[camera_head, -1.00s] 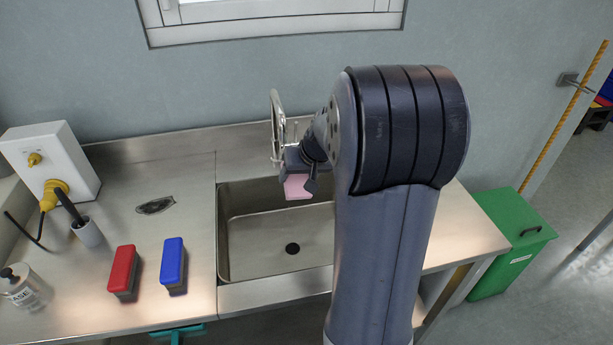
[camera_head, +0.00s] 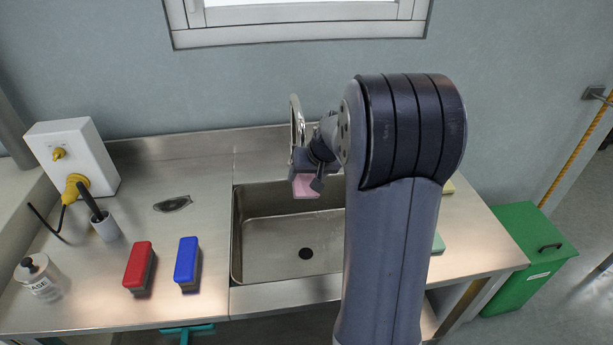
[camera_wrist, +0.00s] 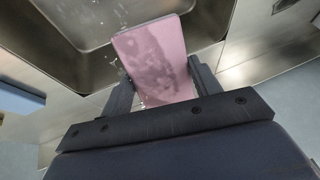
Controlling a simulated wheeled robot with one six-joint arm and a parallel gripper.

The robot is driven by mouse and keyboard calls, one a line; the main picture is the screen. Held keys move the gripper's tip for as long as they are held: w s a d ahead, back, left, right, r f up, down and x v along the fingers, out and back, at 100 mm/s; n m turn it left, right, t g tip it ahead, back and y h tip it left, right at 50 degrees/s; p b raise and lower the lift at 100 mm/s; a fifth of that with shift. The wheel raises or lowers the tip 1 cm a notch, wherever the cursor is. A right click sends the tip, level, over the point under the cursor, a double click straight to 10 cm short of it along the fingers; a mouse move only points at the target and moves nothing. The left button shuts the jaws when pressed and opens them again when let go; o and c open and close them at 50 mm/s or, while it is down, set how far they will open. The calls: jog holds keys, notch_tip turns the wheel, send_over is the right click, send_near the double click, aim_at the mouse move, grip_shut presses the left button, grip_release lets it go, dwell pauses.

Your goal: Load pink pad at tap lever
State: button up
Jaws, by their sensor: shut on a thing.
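The pink pad (camera_head: 305,186) is held in my gripper (camera_head: 308,178) above the back of the sink, just below and in front of the tap (camera_head: 297,120). In the wrist view the pad (camera_wrist: 155,50) stands between the two fingers of my gripper (camera_wrist: 160,85), with a darker, wet-looking patch on its face. White specks like water drops show around it. The tap's tall curved spout is visible; its lever is not clear beside my wrist, and I cannot tell whether the pad touches it.
The steel sink (camera_head: 238,235) is empty under the pad. A red block (camera_head: 139,265) and a blue block (camera_head: 187,260) stand left of it, with a bottle (camera_head: 38,278) and a cup (camera_head: 106,228). A green bin (camera_head: 525,255) stands right. My arm hides part of the right counter.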

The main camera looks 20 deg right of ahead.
jog(key=s+d+b, duration=0.1)
jog(key=s+b, duration=0.2)
jog(key=s, duration=0.5)
jog(key=shift+d, duration=0.35)
jog(key=shift+w, duration=0.1)
dwell(1.2)
jog(key=s+d+r, duration=0.1)
jog(key=s+r, duration=0.3)
jog(key=s, duration=0.1)
jog(key=shift+p, duration=0.45)
jog(key=shift+w, duration=0.1)
dwell(0.4)
